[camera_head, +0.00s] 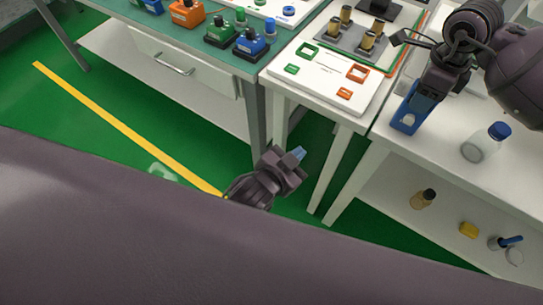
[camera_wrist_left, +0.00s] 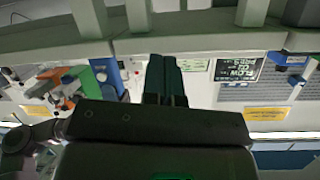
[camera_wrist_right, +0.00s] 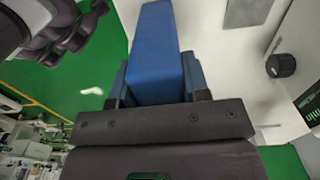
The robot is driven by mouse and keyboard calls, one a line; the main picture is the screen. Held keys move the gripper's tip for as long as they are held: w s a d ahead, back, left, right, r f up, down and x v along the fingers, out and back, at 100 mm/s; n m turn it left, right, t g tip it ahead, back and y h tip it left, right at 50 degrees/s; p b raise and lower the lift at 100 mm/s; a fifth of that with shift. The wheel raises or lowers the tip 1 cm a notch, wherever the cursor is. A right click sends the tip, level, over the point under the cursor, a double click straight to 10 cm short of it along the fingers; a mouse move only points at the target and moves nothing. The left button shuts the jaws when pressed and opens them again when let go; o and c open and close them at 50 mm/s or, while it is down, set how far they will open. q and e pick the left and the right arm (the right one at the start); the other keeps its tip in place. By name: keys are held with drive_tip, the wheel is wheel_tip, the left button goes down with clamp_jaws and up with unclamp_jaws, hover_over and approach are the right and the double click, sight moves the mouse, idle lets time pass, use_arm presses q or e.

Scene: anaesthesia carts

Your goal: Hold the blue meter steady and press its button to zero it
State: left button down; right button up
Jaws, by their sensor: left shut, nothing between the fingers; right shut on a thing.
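The blue meter (camera_wrist_right: 156,50) fills the space between the fingers of my right gripper (camera_wrist_right: 160,88) in the right wrist view, showing plain blue faces. In the head view it is a small blue piece (camera_head: 400,125) with a pale patch, at the front left corner of the right white table. My right gripper (camera_head: 420,97) is shut on it from above. I cannot make out its button. My left gripper (camera_head: 299,154) is shut and empty, low in front of the tables and left of the meter. Its closed fingers (camera_wrist_left: 165,78) show in the left wrist view.
A blue-capped bottle (camera_head: 484,143) stands right of the meter. The middle white table holds a white board (camera_head: 318,83) and brass weights (camera_head: 367,40). The green-topped table (camera_head: 190,45) carries orange, green and blue boxes. Table legs stand near my left gripper; open green floor lies left.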

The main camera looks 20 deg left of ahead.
use_arm(q)
drive_tip(key=s+a+f+n+y, duration=0.1)
drive_tip(key=a+f+n, duration=0.1)
drive_tip(key=a, duration=0.5)
drive_tip(key=shift+s+a+f+n, duration=0.2)
drive_tip(key=shift+s+f+n, duration=0.15)
drive_tip(key=shift+n, duration=0.05)
use_arm(e)
drive_tip(key=o, duration=1.2)
